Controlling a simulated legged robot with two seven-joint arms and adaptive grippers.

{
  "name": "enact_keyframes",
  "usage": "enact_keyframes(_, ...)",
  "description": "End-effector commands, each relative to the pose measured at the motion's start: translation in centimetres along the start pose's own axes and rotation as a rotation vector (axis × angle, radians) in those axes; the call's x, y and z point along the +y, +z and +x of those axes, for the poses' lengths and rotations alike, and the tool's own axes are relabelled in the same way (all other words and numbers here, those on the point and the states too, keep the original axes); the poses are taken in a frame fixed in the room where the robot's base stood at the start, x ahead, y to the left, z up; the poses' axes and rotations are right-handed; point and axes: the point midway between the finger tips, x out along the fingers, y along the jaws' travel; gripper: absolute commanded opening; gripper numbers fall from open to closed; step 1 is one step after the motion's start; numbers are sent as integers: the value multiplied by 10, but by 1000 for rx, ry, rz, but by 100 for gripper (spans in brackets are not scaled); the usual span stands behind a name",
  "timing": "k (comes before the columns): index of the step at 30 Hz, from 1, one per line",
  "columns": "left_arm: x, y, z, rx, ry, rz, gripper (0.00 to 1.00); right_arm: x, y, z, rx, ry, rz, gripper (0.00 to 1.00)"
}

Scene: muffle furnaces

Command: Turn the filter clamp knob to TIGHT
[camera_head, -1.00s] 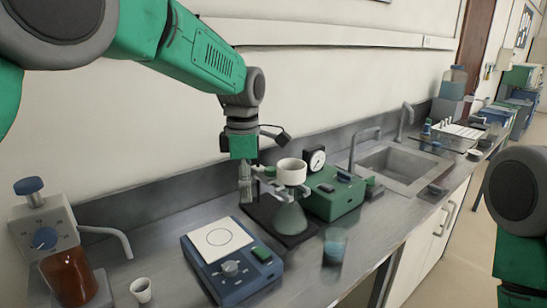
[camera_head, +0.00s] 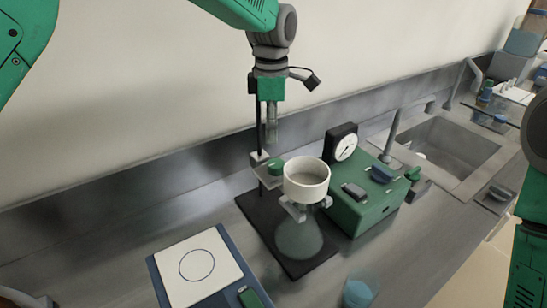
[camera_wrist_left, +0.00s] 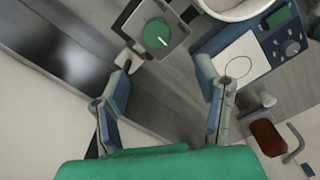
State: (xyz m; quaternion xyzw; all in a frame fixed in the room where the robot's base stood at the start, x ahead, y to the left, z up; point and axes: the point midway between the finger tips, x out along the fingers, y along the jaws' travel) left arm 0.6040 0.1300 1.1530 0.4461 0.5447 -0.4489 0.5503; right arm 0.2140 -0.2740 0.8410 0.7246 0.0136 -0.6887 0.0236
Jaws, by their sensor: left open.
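The green filter clamp knob (camera_head: 275,167) sits on a grey clamp block on the dark stand's rod, left of a white funnel (camera_head: 306,181). The funnel stands over a conical flask (camera_head: 299,238). In the left wrist view the round knob (camera_wrist_left: 157,33) has a pale line on its top. My left gripper (camera_head: 271,138) points down above the knob, apart from it. In the left wrist view its fingers (camera_wrist_left: 165,68) are spread and empty, with the knob beyond their tips. My right arm shows at the right edge; its gripper is out of view.
A green pump box (camera_head: 362,205) with a dial gauge (camera_head: 345,148) stands right of the funnel. A blue device with a white plate (camera_head: 196,266) is at front left. A beaker with blue liquid (camera_head: 358,292) stands in front. A sink (camera_head: 447,150) lies to the right.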

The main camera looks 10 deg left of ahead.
Motion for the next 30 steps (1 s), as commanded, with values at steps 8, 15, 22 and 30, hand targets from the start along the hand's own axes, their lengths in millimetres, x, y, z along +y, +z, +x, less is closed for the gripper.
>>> enact_keyframes(8, 1, 2, 63, 2, -6, 1, 58, 1, -1, -8, 1, 1, 1, 40)
enact_keyframes(15, 1, -4, 96, -4, -4, -1, 58, 1, -1, -12, 2, 1, 1, 40)
enact_keyframes(22, 2, -2, 106, -3, -1, 0, 58, 0, -2, -12, 2, 0, 1, 40)
enact_keyframes(30, 0, 2, 106, 2, 0, 2, 33, 0, -2, -12, 2, 0, 1, 40)
